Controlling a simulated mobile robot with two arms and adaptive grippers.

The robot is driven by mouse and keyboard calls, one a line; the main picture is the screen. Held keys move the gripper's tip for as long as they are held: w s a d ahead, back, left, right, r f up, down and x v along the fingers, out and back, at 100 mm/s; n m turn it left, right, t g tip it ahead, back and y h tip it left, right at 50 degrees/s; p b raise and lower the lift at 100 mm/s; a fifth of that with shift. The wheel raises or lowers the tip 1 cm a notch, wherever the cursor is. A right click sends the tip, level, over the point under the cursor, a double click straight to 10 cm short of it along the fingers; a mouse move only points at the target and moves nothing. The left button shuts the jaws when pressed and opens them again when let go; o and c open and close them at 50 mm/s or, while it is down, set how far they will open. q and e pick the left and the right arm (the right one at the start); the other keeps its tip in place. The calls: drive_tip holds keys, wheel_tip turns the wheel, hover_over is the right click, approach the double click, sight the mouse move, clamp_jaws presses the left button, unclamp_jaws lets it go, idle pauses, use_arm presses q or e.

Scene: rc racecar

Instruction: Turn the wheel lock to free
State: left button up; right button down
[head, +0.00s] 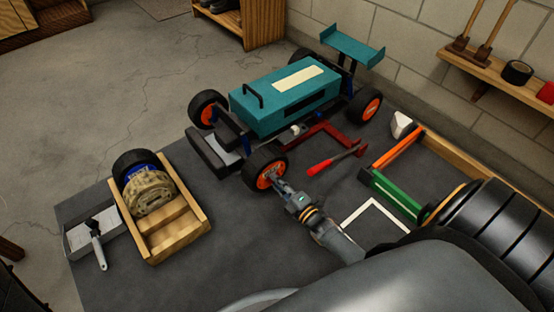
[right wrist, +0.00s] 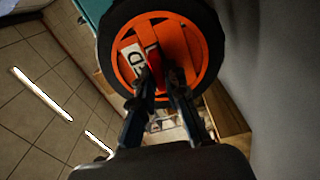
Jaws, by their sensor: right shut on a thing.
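The teal RC car (head: 285,100) stands on the dark bench mat with black tyres and orange rims. My right gripper (head: 276,181) is at the hub of its near front wheel (head: 266,172). In the right wrist view, the orange wheel (right wrist: 181,30) fills the top, and my right gripper's fingertips (right wrist: 156,90) are closed at a red wheel lock (right wrist: 153,60) in front of the hub. A white label (right wrist: 131,62) beside the lock shows letters that look like "ED". The gripped part is mostly hidden between the fingers. My left gripper is not in view.
A wooden tray (head: 202,192) with a spare wheel (head: 137,164) stands at the left, beside a grey tray (head: 78,238). A red-handled tool (head: 321,166) lies right of the wheel. Orange (head: 399,149) and green (head: 397,195) bars lie farther right.

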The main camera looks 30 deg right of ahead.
drive_tip(key=shift+f+n, duration=0.1)
drive_tip(key=shift+n, duration=0.4)
drive_tip(key=c, duration=1.4)
unclamp_jaws()
drive_tip(key=shift+o, duration=0.2)
drive_tip(key=shift+s, duration=0.1)
drive_tip(key=s, duration=1.1)
drive_tip(key=shift+s+d, duration=0.4)
drive_tip(key=shift+d, duration=0.05)
